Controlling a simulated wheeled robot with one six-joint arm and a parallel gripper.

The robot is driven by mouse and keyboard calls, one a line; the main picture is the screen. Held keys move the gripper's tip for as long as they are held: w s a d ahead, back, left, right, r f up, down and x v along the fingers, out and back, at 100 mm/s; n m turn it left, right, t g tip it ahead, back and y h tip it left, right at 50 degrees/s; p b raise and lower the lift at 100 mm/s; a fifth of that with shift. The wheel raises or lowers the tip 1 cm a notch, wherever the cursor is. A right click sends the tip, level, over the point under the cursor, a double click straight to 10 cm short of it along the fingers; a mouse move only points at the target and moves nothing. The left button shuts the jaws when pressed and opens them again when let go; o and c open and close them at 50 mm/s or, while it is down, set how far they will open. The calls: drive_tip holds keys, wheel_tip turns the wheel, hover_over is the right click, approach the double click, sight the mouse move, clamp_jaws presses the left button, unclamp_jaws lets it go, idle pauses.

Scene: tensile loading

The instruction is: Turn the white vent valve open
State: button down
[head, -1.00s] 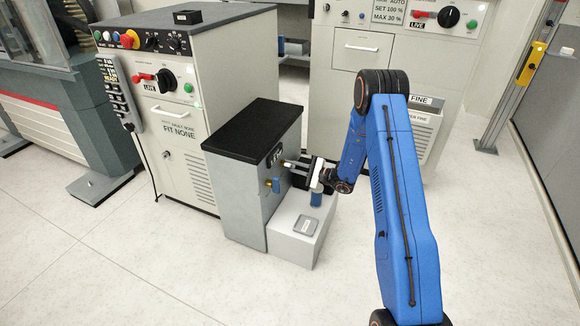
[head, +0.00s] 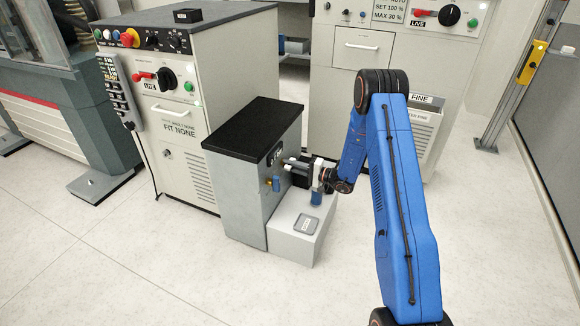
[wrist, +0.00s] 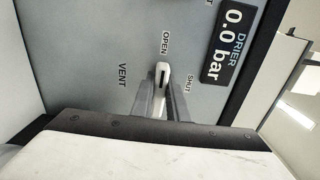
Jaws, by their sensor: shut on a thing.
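The white vent valve handle (wrist: 162,72) shows in the wrist view on the grey panel of the drier cabinet (head: 235,198). It has a dark slot. Its visible end points toward the OPEN label (wrist: 165,43); the SHUT label (wrist: 187,84) is to its right and VENT (wrist: 122,75) to its left. My gripper (wrist: 161,95) has one finger on each side of the handle and is shut on it. In the head view my gripper (head: 292,166) reaches the cabinet's right face; the valve cannot be made out there.
The drier display (wrist: 228,45) reads 0.0 bar. A blue handle (head: 276,184) projects from the cabinet face. A larger control cabinet (head: 175,120) stands behind. The floor in front is clear.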

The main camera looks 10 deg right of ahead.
drive_tip(key=shift+s+f, duration=0.1)
idle(0.4)
drive_tip(key=c, duration=1.7)
unclamp_jaws()
drive_tip(key=v, duration=1.7)
drive_tip(key=shift+s+d, duration=0.1)
drive_tip(key=shift+d, duration=0.05)
